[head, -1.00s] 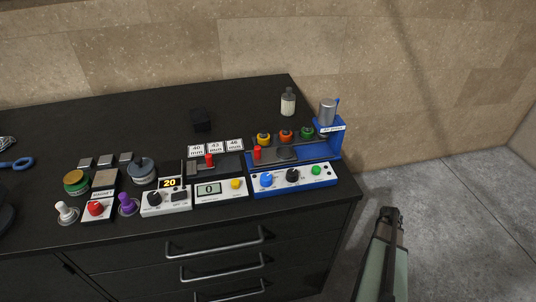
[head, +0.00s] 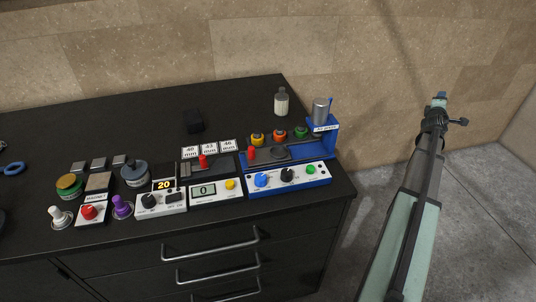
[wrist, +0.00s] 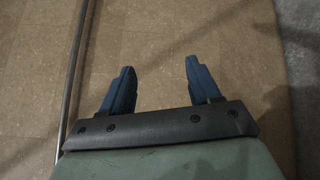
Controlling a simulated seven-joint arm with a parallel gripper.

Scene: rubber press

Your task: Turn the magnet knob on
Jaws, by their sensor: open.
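The magnet unit is a small white box with a red knob (head: 88,212), at the front left of the dark bench in the head view. Which way the knob is turned is too small to tell. My gripper (head: 440,97) is at the right in the head view, raised and well away from the bench, pointing toward the wall. In the wrist view its two blue fingers (wrist: 158,80) are apart with nothing between them.
Close to the knob stand a white-capped piece (head: 59,216) on the left and a purple one (head: 121,206) on the right. Heater-like box with "20" display (head: 160,200), a counter box (head: 215,193) and the blue press (head: 290,178) line the front edge. The back left bench top is clear.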

